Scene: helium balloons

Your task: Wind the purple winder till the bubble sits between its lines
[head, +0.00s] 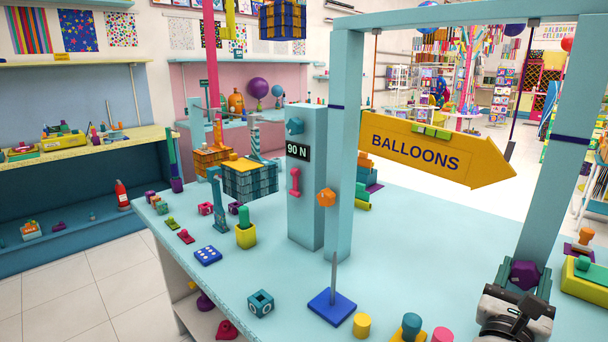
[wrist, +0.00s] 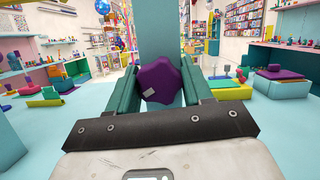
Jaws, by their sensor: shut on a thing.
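The purple winder (head: 524,274) is a lobed knob low on the right post of the pale blue frame. In the wrist view the purple winder (wrist: 163,82) sits between my gripper's two teal fingers. My gripper (head: 524,279) is shut on it from the front. The yellow arrow sign (head: 415,158) reading "BALLOONS" hangs on two cords, its right end lower in the picture. A green level (head: 430,132) sits on its top edge. Its bubble and lines are too small to read.
A blue base with an upright spike (head: 333,307) and yellow, teal and pink pegs stand at the table's front. A yellow-green block (head: 585,278) lies right of my gripper. The table under the sign is mostly clear.

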